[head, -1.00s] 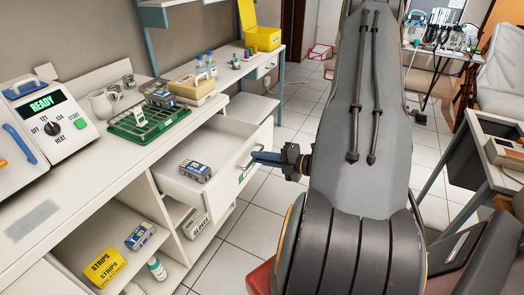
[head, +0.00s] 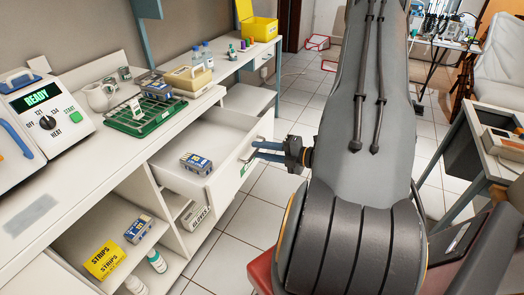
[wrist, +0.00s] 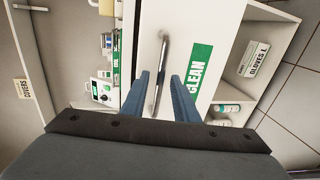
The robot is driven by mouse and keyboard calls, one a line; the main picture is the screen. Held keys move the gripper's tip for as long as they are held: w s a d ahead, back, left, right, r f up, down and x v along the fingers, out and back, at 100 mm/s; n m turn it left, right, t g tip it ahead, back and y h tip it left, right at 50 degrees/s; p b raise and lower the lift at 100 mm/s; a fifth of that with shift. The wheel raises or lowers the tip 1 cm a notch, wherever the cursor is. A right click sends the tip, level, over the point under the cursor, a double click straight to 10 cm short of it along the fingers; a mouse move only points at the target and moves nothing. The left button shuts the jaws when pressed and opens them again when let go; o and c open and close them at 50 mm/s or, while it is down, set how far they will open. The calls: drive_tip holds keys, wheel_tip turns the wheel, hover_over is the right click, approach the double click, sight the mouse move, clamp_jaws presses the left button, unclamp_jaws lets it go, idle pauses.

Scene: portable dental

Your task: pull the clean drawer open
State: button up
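The clean drawer (head: 222,186) stands pulled out from the white counter unit, with a blue and yellow pack (head: 196,163) lying inside it. Its front carries a green CLEAN label (wrist: 200,70) and a metal bar handle (wrist: 160,75). My gripper (head: 257,151) is at the drawer front. In the wrist view its two blue fingers (wrist: 160,92) are spread, one on each side of the handle, with gaps between them and the bar. The fingers are open.
The counter above holds a green tray with a rack (head: 135,122) and a READY sterilizer (head: 42,115). Open shelves below hold a yellow STRIPS box (head: 105,260) and a GLOVES box (head: 196,213). Tiled floor (head: 255,215) is clear beside the drawer.

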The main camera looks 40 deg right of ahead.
drive_tip(key=b+v, duration=0.1)
drive_tip(key=v, duration=0.6)
drive_tip(key=shift+s+d+b, duration=0.2)
drive_tip(key=shift+s+b, duration=0.1)
drive_tip(key=shift+s, duration=0.05)
